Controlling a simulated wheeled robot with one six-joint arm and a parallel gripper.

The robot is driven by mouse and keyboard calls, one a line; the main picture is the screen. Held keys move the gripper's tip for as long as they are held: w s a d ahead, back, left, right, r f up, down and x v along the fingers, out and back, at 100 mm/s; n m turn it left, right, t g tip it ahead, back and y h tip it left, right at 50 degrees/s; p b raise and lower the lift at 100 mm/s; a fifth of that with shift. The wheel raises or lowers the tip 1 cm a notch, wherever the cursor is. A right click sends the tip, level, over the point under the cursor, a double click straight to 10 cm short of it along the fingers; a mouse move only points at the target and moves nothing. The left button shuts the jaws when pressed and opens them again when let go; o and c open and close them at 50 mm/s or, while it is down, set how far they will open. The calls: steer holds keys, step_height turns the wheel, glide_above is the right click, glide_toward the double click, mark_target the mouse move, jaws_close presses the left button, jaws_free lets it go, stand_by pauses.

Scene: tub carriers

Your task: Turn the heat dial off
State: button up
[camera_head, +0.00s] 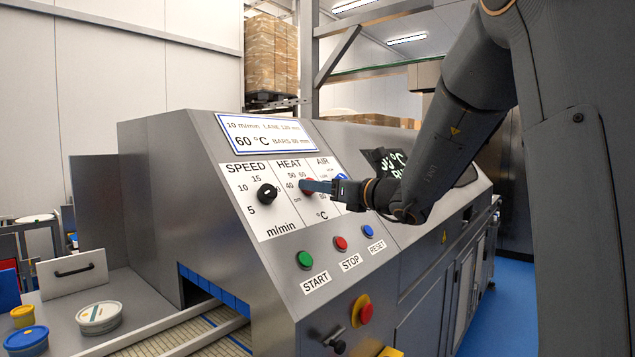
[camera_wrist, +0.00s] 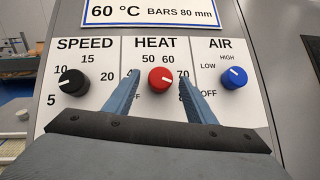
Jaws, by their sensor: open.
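The red heat dial (camera_wrist: 161,80) sits on the white HEAT panel, between the SPEED and AIR panels. Its white pointer mark points up and to the left in the wrist view. My gripper (camera_wrist: 161,88) is open, with one blue-grey finger on each side of the dial; I cannot tell whether they touch it. The left finger covers part of the 40 mark and the right one lies by the 70 and 80 marks. In the head view my gripper (camera_head: 318,186) reaches the panel from the right and partly hides the red heat dial (camera_head: 306,186).
The black speed dial (camera_wrist: 73,82) and the blue air dial (camera_wrist: 234,77) flank the heat dial closely. Green start (camera_head: 305,259), red stop (camera_head: 340,243) and blue reset (camera_head: 368,231) buttons sit below. A red emergency button (camera_head: 365,312) is lower. Tubs (camera_head: 99,317) stand at the left.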

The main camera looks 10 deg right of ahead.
steer(key=shift+w+a, duration=0.35)
steer(key=shift+w, duration=0.2)
steer(key=c, duration=1)
steer(key=shift+d, duration=0.1)
steer(key=shift+c, duration=0.2)
steer(key=shift+f+n, duration=0.1)
steer(key=shift+n, duration=0.2)
